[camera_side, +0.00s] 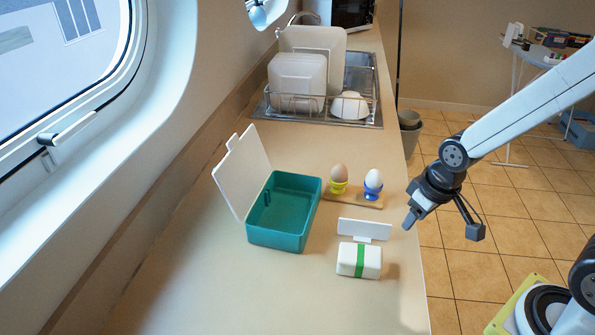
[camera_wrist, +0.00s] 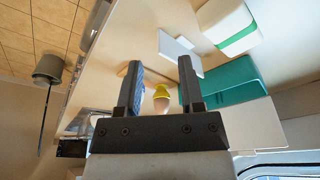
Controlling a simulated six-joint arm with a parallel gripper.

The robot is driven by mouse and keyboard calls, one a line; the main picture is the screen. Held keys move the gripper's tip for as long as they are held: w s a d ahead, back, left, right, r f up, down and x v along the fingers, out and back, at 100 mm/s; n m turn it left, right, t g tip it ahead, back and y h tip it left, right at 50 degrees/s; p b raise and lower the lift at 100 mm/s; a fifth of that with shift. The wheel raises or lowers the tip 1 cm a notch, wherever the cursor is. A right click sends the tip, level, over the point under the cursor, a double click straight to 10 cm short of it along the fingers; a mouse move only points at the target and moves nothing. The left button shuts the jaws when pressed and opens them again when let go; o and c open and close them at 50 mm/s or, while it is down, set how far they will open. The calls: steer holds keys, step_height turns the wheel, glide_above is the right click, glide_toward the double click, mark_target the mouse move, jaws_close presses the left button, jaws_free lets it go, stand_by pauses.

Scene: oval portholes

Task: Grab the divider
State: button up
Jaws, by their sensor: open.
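The divider (camera_side: 364,230) is a white flat panel with a narrower tab below it, standing on the counter behind a small white box with a green band (camera_side: 359,260). In the wrist view the divider (camera_wrist: 181,46) shows past the fingertips, partly covered by the right finger. My gripper (camera_side: 408,221) is in the air to the right of the divider, near the counter's right edge. In the wrist view my gripper (camera_wrist: 160,62) has its fingers apart with nothing held between them.
An open teal box (camera_side: 283,210) with a raised white lid (camera_side: 242,172) stands left of the divider. Two eggs in cups, one yellow (camera_side: 338,187) and one blue (camera_side: 373,192), sit on a wooden board behind it. A dish rack (camera_side: 316,112) is farther back. The front counter is clear.

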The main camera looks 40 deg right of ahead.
mark_target(365, 236)
steer(key=shift+w+a+f+n+g, duration=0.2)
steer(key=shift+w+a+n+g, duration=0.3)
steer(key=shift+w+n, duration=0.95)
steer(key=shift+w+a+f+n+g, duration=0.25)
steer(key=shift+w+a+n+g, duration=0.15)
steer(key=shift+w+n, duration=1.05)
steer(key=shift+w+a+f+n+g, duration=0.2)
steer(key=shift+w+a+n+g, duration=0.3)
steer(key=shift+w+n, duration=0.95)
steer(key=shift+w+f, duration=0.1)
steer(key=shift+f, duration=1.2)
steer(key=shift+f, duration=0.15)
steer(key=shift+a+f, duration=0.1)
steer(key=shift+f, duration=2.35)
steer(key=shift+f, duration=0.25)
steer(key=shift+c, duration=0.2)
jaws_close()
